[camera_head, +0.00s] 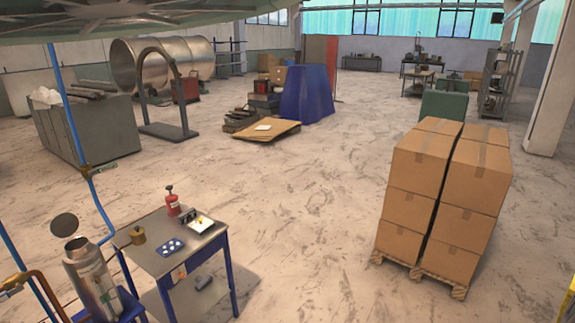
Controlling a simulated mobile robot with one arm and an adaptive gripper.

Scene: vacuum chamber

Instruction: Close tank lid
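A small steel tank (93,282) with a label stands upright at the lower left, on a blue stand. A dark round lid (64,225) stands raised and tilted above the tank's top, off to its left side. The tank's mouth (77,243) is uncovered. The lid's hinge is too small to make out. My gripper is not in view.
A small table (150,262) with blue legs, bearing a red bottle (173,205) and small items, stands right of the tank. Blue and copper pipes rise at the left edge. Stacked cartons (464,175) stand on a pallet at right. The middle floor is clear.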

